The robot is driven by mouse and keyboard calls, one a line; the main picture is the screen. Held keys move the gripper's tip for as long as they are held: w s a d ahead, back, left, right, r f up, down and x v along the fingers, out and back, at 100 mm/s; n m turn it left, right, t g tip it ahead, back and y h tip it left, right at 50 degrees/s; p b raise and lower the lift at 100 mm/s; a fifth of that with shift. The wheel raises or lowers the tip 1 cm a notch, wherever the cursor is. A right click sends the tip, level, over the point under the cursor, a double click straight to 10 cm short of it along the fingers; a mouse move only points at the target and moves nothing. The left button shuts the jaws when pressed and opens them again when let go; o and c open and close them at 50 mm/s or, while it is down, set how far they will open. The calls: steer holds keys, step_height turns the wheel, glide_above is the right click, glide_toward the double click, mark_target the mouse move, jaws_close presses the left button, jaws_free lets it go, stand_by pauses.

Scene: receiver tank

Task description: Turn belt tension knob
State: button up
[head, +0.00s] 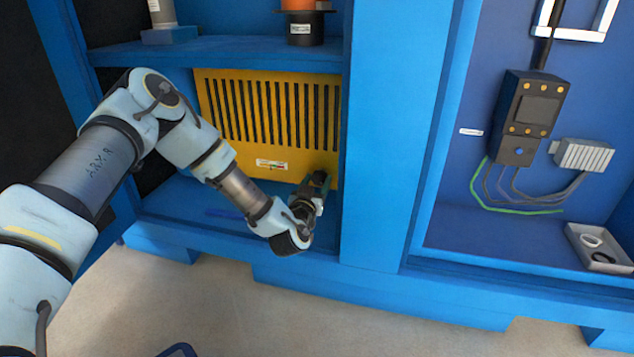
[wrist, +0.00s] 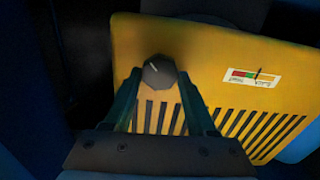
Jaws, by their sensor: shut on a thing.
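The belt tension knob (wrist: 158,70) is a dark, faceted knob on a yellow slotted guard (head: 265,115). A short pale mark on its face points up and left in the wrist view. My gripper (wrist: 159,82) has a finger on each side of the knob and is shut on it. In the head view my gripper (head: 318,183) is at the guard's lower right and hides the knob. A small gauge label (wrist: 256,76) with red, green and yellow-orange parts and a dark needle sits right of the knob; the needle is right of the red part.
The guard stands inside a blue cabinet bay, with a shelf (head: 215,48) above and a blue upright (head: 378,140) close right of my gripper. The right bay holds a black control box (head: 528,115), cables and a grey tray (head: 600,247).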

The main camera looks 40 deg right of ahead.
steer(key=shift+s+m+p, duration=0.1)
steer(key=shift+m+p, duration=0.2)
steer(key=shift+d+r+m+p, duration=0.1)
steer(key=shift+r+m+p, duration=0.05)
steer(key=shift+m+p, duration=1.4)
steer(key=shift+m, duration=0.15)
steer(key=shift+m+p, duration=1.25)
steer(key=shift+m, duration=0.95)
steer(key=shift+f, duration=0.2)
steer(key=o, duration=1.4)
steer(key=shift+c, duration=0.2)
